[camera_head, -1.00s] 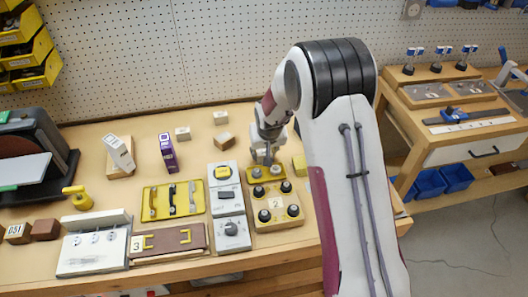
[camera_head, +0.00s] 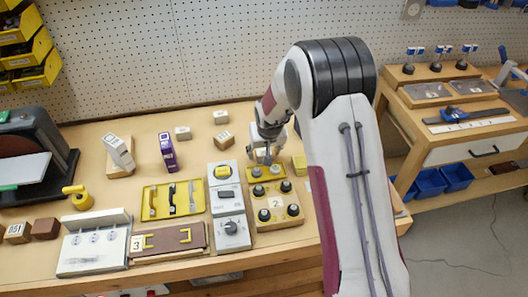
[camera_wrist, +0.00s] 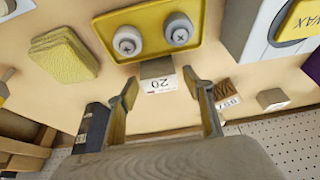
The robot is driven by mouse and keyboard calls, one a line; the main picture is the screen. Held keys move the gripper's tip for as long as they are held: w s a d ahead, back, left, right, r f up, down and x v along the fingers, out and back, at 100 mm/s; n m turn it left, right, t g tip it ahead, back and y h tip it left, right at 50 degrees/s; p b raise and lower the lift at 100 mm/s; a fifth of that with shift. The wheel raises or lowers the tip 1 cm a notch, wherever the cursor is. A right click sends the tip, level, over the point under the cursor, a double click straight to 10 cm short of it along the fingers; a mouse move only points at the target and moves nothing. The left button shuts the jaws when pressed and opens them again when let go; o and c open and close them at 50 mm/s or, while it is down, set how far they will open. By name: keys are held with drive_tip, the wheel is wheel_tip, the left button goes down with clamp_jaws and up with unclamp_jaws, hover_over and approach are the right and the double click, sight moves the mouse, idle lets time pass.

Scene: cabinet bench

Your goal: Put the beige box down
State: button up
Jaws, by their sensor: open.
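A small beige box (camera_wrist: 157,68) with a white label reading 20 shows in the wrist view, beside the edge of a yellow tray with two round knobs. My gripper (camera_wrist: 160,82) is open, its two fingers on either side of the box with visible gaps. The box appears to rest on the bench top, though its underside is hidden. In the head view my gripper (camera_head: 266,157) is low over the bench behind the knob panel (camera_head: 277,213). I cannot make out the box there.
A yellow sponge-like block (camera_wrist: 65,55) lies to one side of the gripper. A brown labelled block (camera_wrist: 226,92) and a small pale block (camera_wrist: 272,98) lie on the other. A dark upright object (camera_wrist: 92,127) stands near one finger. A pegboard wall (camera_head: 230,50) closes the back.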

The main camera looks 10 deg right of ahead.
drive_tip(key=v, duration=1.2)
drive_tip(key=shift+r, duration=0.1)
idle(0.7)
drive_tip(key=s+d+r, duration=0.2)
drive_tip(key=s+r, duration=1.2)
drive_tip(key=s, duration=0.3)
drive_tip(key=s+d+r+t, duration=0.1)
drive_tip(key=s, duration=1.7)
drive_tip(key=shift+s+r, duration=0.2)
drive_tip(key=shift+r, duration=0.2)
